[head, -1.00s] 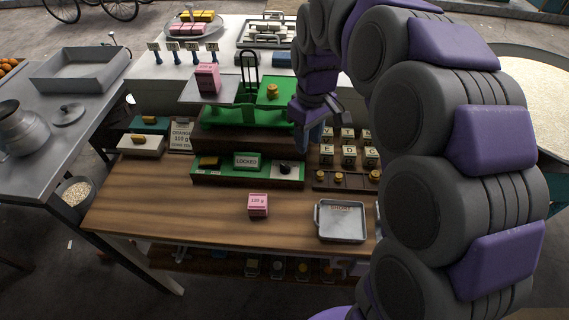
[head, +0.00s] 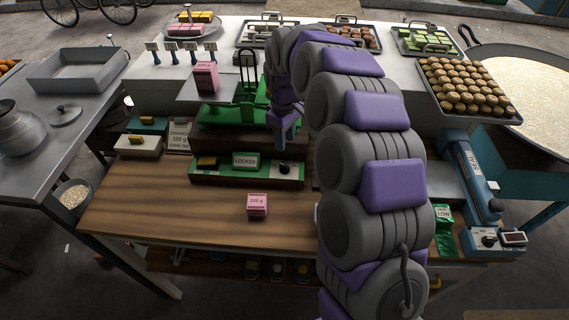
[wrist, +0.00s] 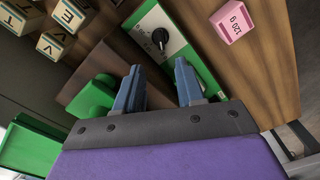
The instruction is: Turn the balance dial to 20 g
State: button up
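The balance dial (head: 284,168) is a black knob on a pale plate at the right end of the green control panel (head: 220,167). In the wrist view the dial (wrist: 160,38) lies just beyond the fingertips; its setting is too small to read. My gripper (head: 286,140) hangs just above and behind the dial. In the wrist view my gripper (wrist: 160,72) has its two blue fingers apart with nothing between them. The green balance (head: 222,114) stands behind the panel, with a pink packet (head: 206,77) on its left pan. My arm hides most of its right pan.
A sign reading LOCKED (head: 245,161) stands on the panel. A pink 120 g box (head: 257,206) sits on the wooden table (head: 165,205) in front. The table's front left is clear. My arm covers its right part.

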aim_at(284, 165)
notch_tip(284, 165, down, 11)
jog(key=shift+r+b, duration=0.1)
jog(key=shift+b, duration=0.85)
grip_shut()
